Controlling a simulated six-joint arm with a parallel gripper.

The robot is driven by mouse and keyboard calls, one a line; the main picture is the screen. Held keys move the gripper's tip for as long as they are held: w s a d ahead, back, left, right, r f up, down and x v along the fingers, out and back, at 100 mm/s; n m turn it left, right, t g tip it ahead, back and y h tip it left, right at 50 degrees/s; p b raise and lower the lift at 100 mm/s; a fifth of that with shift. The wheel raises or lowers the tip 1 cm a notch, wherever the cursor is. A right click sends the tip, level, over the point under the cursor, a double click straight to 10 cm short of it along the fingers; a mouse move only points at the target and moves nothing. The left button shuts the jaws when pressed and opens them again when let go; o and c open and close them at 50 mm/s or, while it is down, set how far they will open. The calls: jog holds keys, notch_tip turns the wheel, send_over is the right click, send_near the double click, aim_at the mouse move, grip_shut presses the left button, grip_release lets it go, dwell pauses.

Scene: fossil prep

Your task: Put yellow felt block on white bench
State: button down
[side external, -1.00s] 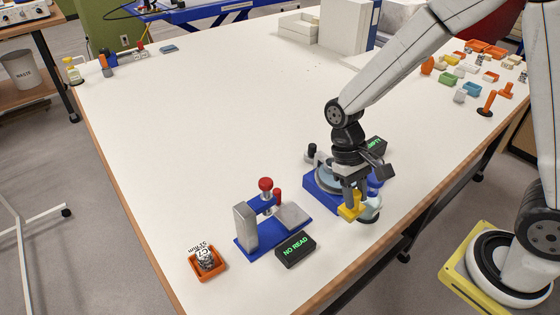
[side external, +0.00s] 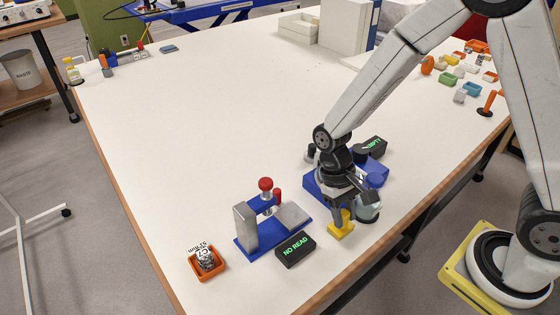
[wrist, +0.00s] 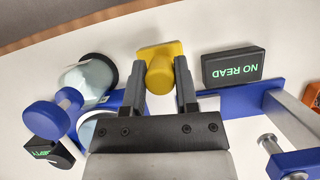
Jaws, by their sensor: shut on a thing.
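The yellow felt block (side external: 341,229) has a flat base and a rounded knob on top. It is at the front part of the white bench (side external: 220,110), low at the bench surface; I cannot tell for sure whether its base touches. My gripper (side external: 343,212) points down and is shut on the block's knob. In the wrist view the yellow felt block (wrist: 160,68) sits between the two fingers of my gripper (wrist: 160,78), with its base beyond the fingertips.
A black display reading "NO READ" (side external: 295,249) and a blue-based metal fixture with a red knob (side external: 265,184) stand left of the block. An orange tray (side external: 207,264) is farther left.

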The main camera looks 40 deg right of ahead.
jog(key=shift+f, duration=1.8)
jog(key=shift+f, duration=0.1)
jog(key=shift+c, duration=1.8)
grip_release()
jog(key=v, duration=1.2)
jog(key=shift+s+d, duration=0.1)
